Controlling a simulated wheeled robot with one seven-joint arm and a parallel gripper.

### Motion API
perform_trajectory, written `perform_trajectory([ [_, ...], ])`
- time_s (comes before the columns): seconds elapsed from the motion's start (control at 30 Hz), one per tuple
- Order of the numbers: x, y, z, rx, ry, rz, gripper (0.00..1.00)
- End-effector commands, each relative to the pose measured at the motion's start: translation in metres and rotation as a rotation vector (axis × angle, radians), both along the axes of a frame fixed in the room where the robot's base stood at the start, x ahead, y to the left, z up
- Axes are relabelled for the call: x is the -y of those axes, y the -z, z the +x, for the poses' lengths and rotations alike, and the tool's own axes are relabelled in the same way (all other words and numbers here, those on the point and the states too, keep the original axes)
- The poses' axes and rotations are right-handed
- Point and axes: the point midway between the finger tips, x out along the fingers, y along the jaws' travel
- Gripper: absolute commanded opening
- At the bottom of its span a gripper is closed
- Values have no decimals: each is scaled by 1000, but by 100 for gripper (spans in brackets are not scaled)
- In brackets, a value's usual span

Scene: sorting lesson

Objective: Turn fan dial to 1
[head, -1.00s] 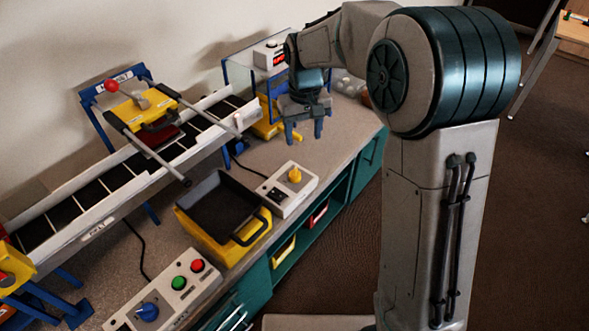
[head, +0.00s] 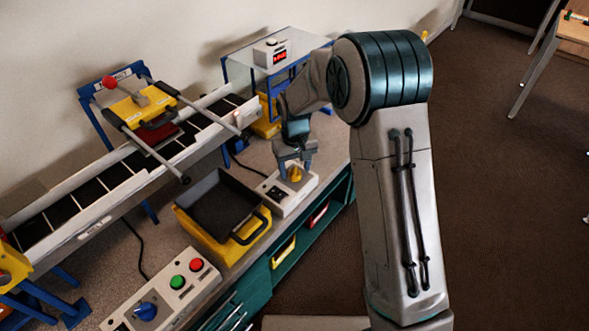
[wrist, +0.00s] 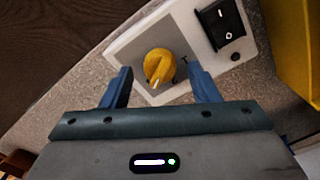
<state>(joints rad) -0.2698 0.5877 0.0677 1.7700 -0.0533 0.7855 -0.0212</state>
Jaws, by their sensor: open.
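The yellow dial (head: 294,174) sits on a small white control box (head: 299,196) on the bench, right of the yellow bin. In the wrist view the yellow dial (wrist: 160,66) has a white pointer line toward the lower left, and the white box (wrist: 189,29) also carries a black rocker switch (wrist: 221,24). My gripper (head: 294,168) is above the box at the dial. In the wrist view my gripper's blue fingers (wrist: 160,82) are apart, one on each side of the dial's near edge, with nothing between them gripped. Markings around the dial are mostly unreadable.
A yellow bin with a dark inside (head: 226,240) stands left of the box. A second panel (head: 165,288) has a blue knob and green and red buttons. A conveyor (head: 95,190) runs behind, and a shelf with a red display (head: 276,55) stands at the back.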

Motion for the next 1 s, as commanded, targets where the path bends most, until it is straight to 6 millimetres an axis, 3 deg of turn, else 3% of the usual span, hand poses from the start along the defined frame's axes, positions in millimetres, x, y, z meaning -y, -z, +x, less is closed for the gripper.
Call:
perform_trajectory([
  [0.1,0,9,0,-2,0,-1,55],
  [0.4,0,11,0,0,0,0,55],
  [0.43,0,11,0,0,0,0,52],
  [0.6,0,11,0,0,0,0,11],
  [1.0,0,10,0,0,-58,0,11],
])
